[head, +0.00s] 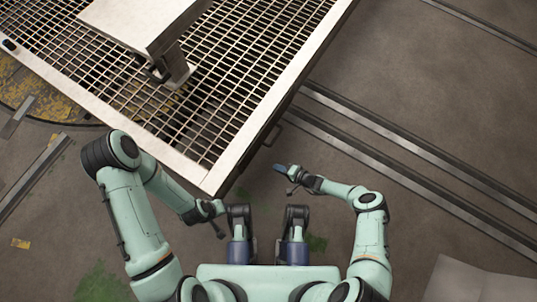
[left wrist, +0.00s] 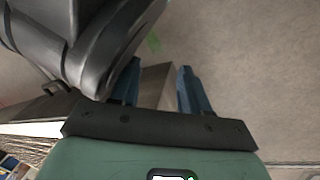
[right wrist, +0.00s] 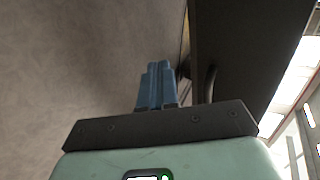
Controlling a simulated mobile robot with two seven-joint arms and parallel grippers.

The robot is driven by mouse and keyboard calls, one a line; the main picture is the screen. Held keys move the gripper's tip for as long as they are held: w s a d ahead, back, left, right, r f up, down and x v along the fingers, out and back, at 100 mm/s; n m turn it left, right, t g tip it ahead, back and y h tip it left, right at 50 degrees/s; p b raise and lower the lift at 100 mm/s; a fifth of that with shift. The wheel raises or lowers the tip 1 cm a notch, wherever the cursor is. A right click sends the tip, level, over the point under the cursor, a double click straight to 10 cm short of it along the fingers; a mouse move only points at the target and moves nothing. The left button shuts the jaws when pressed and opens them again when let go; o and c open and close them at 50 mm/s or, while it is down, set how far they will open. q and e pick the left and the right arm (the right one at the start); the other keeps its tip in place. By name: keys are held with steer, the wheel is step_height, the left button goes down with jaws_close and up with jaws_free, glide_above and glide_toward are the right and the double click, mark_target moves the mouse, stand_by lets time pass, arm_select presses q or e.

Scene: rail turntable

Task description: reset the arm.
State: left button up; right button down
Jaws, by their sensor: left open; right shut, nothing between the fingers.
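My right gripper (head: 281,169) is in the head view, just off the near right side of the grated platform. Its blue fingers lie together and empty in the right wrist view (right wrist: 155,85). My left arm is bent, with its hand low in front of my body, near the platform's near corner. My left gripper is small and largely hidden in the head view. In the left wrist view my left gripper (left wrist: 160,90) has its two blue fingers spread apart, with nothing held between them.
The grated platform (head: 262,117) with a pale rim fills the upper left. A pale block on a post (head: 175,68) stands on it. Metal rails (head: 390,135) cross the floor at right. A pale box-like thing (head: 475,280) is at the lower right. Open floor (head: 430,80) lies at upper right.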

arm_select(q)
steer(key=shift+w+d+r+t+p, duration=0.1)
steer(key=shift+w+r+t+p, duration=0.25)
steer(key=shift+w+r, duration=0.55)
arm_select(e)
steer(key=shift+s+d, duration=0.55)
steer(key=shift+d, duration=0.4)
steer(key=shift+s+d, duration=0.55)
steer(key=shift+d, duration=0.35)
